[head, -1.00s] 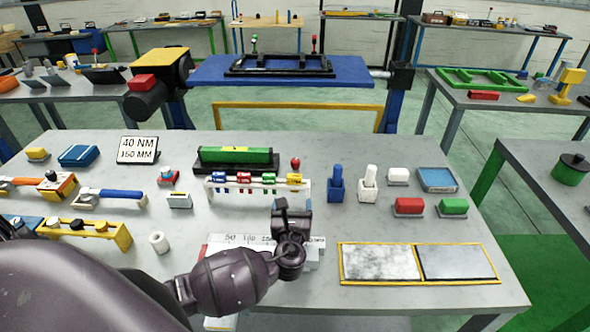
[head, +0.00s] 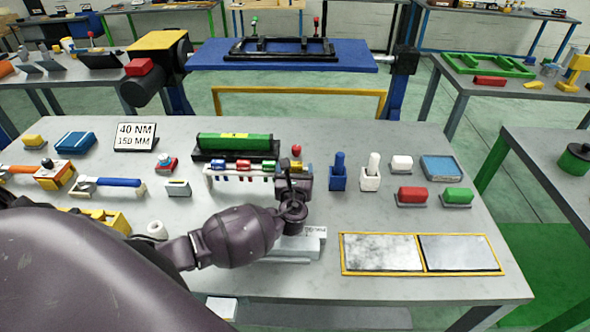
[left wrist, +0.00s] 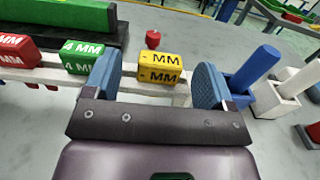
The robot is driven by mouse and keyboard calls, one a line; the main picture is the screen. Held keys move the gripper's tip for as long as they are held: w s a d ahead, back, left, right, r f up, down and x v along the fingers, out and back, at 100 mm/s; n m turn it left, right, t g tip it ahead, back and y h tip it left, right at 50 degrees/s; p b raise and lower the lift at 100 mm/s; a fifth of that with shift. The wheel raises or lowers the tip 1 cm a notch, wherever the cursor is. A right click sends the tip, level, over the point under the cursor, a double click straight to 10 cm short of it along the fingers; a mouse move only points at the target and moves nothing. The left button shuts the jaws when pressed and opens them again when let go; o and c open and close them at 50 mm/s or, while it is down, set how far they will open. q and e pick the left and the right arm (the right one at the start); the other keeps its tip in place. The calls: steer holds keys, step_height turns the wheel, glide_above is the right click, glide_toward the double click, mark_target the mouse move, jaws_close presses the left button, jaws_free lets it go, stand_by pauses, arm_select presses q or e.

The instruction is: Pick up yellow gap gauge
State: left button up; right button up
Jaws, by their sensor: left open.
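The yellow gap gauge (left wrist: 160,68) is a small yellow block marked "MM". It hangs at the right end of a white rack (left wrist: 60,78) in the left wrist view. In the head view only its top edge (head: 302,165) shows above my gripper. My left gripper (left wrist: 154,88) is open, with one blue-padded finger on each side of the yellow gauge. I see a gap on both sides and cannot tell how deep the fingers reach. In the head view my left gripper (head: 294,176) covers the rack's right end. My right gripper is not in view.
Green (left wrist: 82,56) and red (left wrist: 18,50) gauges sit left of the yellow one on the rack. A blue holder (head: 339,172) and white holder (head: 371,174) stand close on the right. A long green block (head: 237,142) lies behind. A red knob (head: 296,150) stands near the rack.

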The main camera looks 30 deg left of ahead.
mark_target(295, 167)
arm_select(q)
steer(key=b+x, duration=0.2)
steer(key=x, duration=0.1)
steer(key=shift+w+f, duration=0.2)
steer(key=shift+w+a+r, duration=0.1)
steer(key=shift+w+a, duration=0.25)
steer(key=shift+w, duration=0.1)
steer(key=c, duration=1)
steer(key=shift+r, duration=0.15)
